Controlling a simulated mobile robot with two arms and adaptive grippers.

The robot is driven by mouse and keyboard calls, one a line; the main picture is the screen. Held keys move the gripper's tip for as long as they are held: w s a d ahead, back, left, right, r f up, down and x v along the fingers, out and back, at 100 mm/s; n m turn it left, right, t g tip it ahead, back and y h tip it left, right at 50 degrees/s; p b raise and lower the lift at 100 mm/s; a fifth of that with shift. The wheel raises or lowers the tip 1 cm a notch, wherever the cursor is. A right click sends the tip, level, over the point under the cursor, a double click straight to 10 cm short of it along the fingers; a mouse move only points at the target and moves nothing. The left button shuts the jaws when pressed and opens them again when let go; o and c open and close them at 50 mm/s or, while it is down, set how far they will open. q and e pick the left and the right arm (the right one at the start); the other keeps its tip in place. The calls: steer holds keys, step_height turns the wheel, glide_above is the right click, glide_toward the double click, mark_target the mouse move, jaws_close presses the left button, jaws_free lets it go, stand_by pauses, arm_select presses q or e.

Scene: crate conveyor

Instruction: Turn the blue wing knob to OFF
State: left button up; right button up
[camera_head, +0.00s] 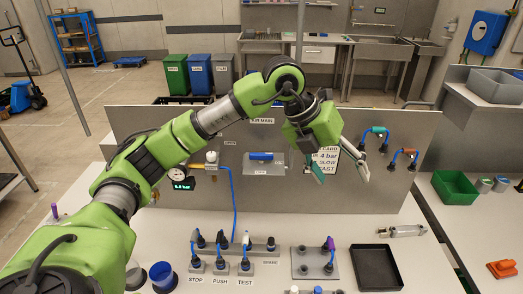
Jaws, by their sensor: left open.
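A blue bar-shaped handle (261,156) lies across a grey plate (264,168) on the upright grey panel; a small label is below it. I cannot tell for sure whether it is the blue wing knob, and no OFF mark is readable. My left gripper (344,180) hangs in front of the panel, right of this handle and apart from it. Its two fingers are spread and empty, pointing down. The gripper hides part of a white card (327,157) with "4 bar", "SLOW" and "FAST" on it. My right gripper is not in view.
A gauge (178,174) and a blue hose are on the panel's left. Teal (378,130) and orange (409,151) handles are on its right. Labelled switches (220,264), a grey block (316,264) and a black tray (375,267) stand on the white bench below.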

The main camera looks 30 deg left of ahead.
arm_select(q)
steer(key=a+r+n+y, duration=0.2)
steer(key=a+y, duration=0.1)
steer(key=a, duration=0.4)
steer(key=a+r+n+y, duration=0.1)
steer(key=a+r+y, duration=0.1)
steer(key=a, duration=0.5)
steer(key=n+y, duration=0.2)
steer(key=y, duration=0.1)
glide_above(261, 154)
steer(key=s+d, duration=0.2)
steer(key=s, duration=0.1)
step_height(261, 154, down, 2)
steer(key=p+x, duration=0.2)
steer(key=x, duration=0.5)
steer(key=shift+f, duration=0.1)
steer(key=shift+w+f, duration=0.25)
steer(key=shift+f, duration=0.3)
steer(key=shift+h, duration=0.3)
steer(key=c, duration=1.1)
